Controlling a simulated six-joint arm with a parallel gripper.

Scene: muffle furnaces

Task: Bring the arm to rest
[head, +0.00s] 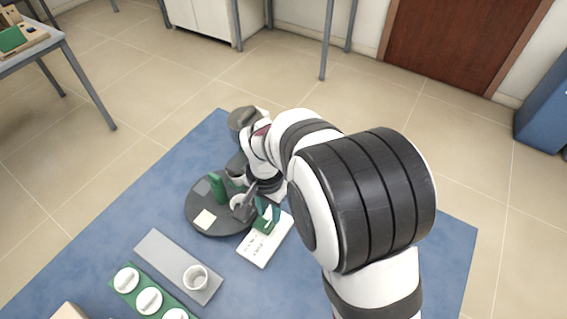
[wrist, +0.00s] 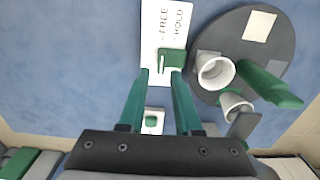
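My gripper (wrist: 161,78) is open, with its two green fingers apart and nothing seen held between them. In the wrist view a green block (wrist: 171,61) on a white plate (wrist: 152,38) marked FREE and HOLD lies just beyond the fingertips. I cannot tell whether the fingers touch it. In the head view my gripper (head: 266,211) is low over this white plate (head: 258,250), beside the dark round table, and my wrist hides part of both. My arm is stretched out over the blue surface.
The dark round table (head: 197,224) bears white cups (wrist: 214,73), a green upright (head: 217,187) and a cream square (head: 205,219). A grey strip (head: 160,252) with a white cup (head: 196,277) and a green strip with white round pieces (head: 149,300) lie at front left. Blue surface right is clear.

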